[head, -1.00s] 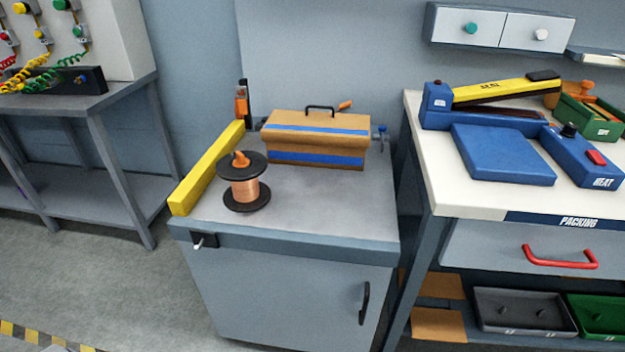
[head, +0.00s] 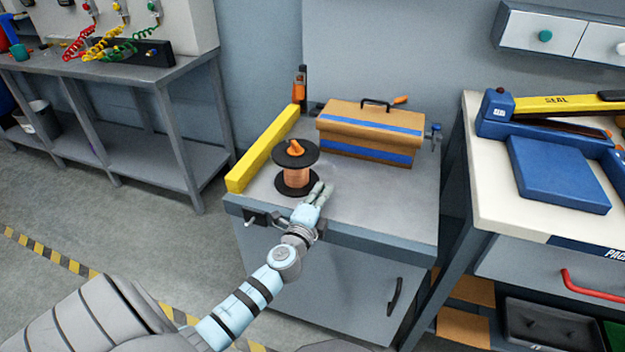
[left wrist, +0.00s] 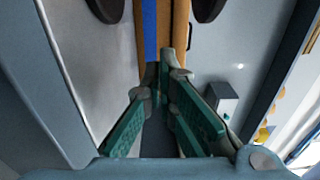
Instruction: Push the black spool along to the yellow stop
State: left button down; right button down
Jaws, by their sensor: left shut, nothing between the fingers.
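The black spool (head: 279,183), wound with copper wire and topped with an orange knob, stands upright on the grey cabinet top (head: 400,195). The yellow stop (head: 262,150) is a long bar along the left edge of that top. A narrow strip of bare surface shows between spool and stop. My left gripper (head: 325,190) is shut and empty, low at the spool's right side; whether it touches cannot be told. In the left wrist view its green-padded fingers (left wrist: 160,78) point ahead, and two dark rounded shapes at the top edge look like the spool's flanges. My right gripper is not in view.
A brown toolbox (head: 368,136) with blue bands stands behind the spool, to the right. A black clamp with a silver lever (head: 254,218) sits at the cabinet's front left edge. The front right of the top is clear. A packing bench (head: 490,205) stands to the right.

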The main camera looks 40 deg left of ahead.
aim_at(313, 180)
pick_arm(q)
jog(key=w+a, duration=0.1)
jog(key=w, duration=0.2)
jog(key=shift+a+f, duration=0.1)
jog(key=shift+a, duration=0.3)
jog(key=shift+s+a+b, duration=0.25)
jog(key=shift+a+b, duration=0.2)
jog(key=shift+a, duration=1.15)
